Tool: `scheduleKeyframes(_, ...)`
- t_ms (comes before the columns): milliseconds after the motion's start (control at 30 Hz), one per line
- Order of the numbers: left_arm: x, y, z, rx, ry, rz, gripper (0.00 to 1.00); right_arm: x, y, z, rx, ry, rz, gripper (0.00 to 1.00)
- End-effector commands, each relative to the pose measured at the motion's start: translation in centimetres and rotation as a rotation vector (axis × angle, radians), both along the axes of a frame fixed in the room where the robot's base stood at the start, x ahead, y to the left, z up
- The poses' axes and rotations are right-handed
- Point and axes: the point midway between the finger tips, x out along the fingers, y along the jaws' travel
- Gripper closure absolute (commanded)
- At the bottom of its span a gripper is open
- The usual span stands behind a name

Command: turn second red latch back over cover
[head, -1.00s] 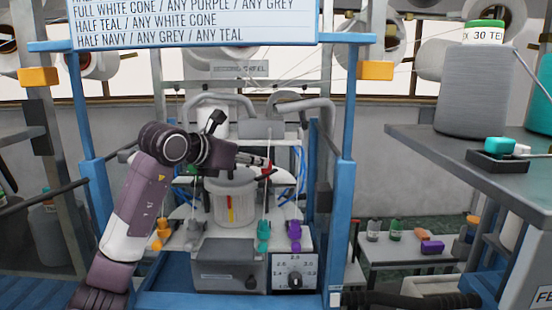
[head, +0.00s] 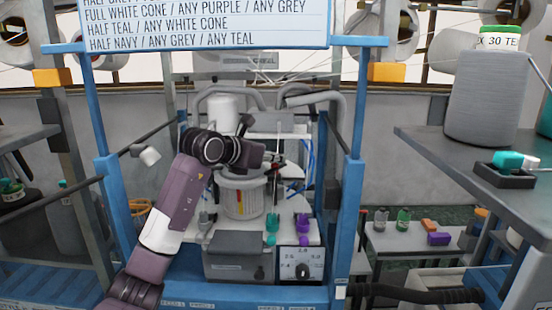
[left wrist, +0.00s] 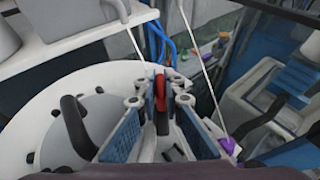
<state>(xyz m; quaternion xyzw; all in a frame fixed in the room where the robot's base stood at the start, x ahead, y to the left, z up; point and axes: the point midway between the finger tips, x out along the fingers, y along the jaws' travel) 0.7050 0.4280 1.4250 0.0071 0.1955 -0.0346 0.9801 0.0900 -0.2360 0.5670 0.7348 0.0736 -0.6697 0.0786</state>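The white drum (head: 242,197), with its pale round cover (left wrist: 88,118), stands on the machine in the middle of the head view. The left wrist view shows a black handle (left wrist: 75,125) on the cover. A red latch (left wrist: 160,90) stands upright at the cover's rim there. My left gripper (left wrist: 160,101) has its blue-padded fingers apart, one on each side of the red latch. Contact between fingers and latch cannot be made out. In the head view my left gripper (head: 274,160) is over the drum's right rim, and the latch is hardly visible. My right gripper is out of view.
Blue posts (head: 349,200) frame the machine on both sides. Thin yarns run down near the gripper. Teal (head: 271,226) and purple (head: 303,224) clips sit at the front, above a dial (head: 302,270). A grey shelf (head: 440,160) with a large cone is at right.

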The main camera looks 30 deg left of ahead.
Motion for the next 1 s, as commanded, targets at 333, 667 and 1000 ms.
scheduleKeyframes(333, 0.0, 0.0, 0.06, 0.0, -0.001, -0.002, 1.0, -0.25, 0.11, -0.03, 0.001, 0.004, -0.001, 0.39)
scheduleKeyframes(667, 0.0, -0.01, 0.09, -0.001, -0.002, -0.013, 1.0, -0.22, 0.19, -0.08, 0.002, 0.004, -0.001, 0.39)
scheduleKeyframes(1000, -0.02, 0.14, 0.04, 0.0, -0.001, -0.063, 1.0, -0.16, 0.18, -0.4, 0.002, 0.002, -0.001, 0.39)
